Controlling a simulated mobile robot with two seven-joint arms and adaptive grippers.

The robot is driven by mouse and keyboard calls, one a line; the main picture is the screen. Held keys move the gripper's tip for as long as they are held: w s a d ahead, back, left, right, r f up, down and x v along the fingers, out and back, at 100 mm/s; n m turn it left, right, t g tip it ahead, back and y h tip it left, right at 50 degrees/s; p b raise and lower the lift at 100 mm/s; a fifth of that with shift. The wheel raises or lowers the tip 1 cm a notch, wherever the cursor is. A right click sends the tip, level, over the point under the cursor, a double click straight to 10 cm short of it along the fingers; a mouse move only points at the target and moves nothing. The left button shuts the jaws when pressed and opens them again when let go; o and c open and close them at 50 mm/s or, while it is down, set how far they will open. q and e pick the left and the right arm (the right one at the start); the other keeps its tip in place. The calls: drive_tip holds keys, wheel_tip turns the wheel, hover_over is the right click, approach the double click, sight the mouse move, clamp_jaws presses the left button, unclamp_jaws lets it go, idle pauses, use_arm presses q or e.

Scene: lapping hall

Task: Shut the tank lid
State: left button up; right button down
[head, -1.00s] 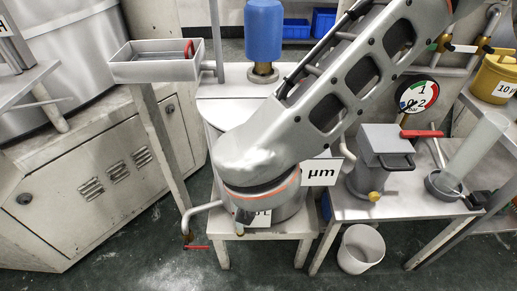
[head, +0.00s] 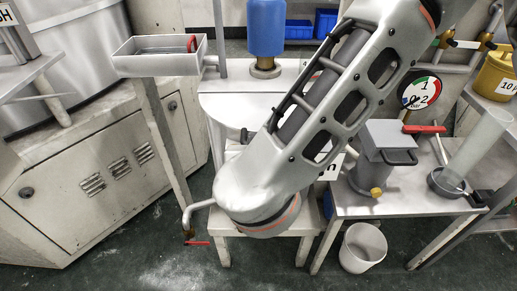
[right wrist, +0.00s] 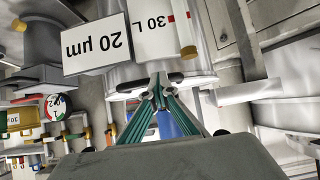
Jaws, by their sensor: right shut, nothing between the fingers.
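The tank stands on a low stand (head: 225,245) and is mostly hidden behind my right arm in the head view. Its pale round lid (head: 232,106) shows left of the arm, with a small black part near its front edge. The lid and rim edge (right wrist: 195,80) shows there; I cannot tell whether a gap remains. My right gripper (right wrist: 156,84) is shut and empty, its tips close to this edge; contact is unclear. My left gripper is out of view.
A blue bottle (head: 266,30) stands behind the lid. A raised tray (head: 160,65) on a post is at the left. A grey lidded box (head: 388,145) and a gauge (head: 421,92) are at the right. A white bucket (head: 362,248) is on the floor.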

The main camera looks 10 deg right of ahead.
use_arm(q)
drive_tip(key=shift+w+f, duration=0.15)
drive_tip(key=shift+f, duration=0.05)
use_arm(e)
drive_tip(key=v, duration=1.2)
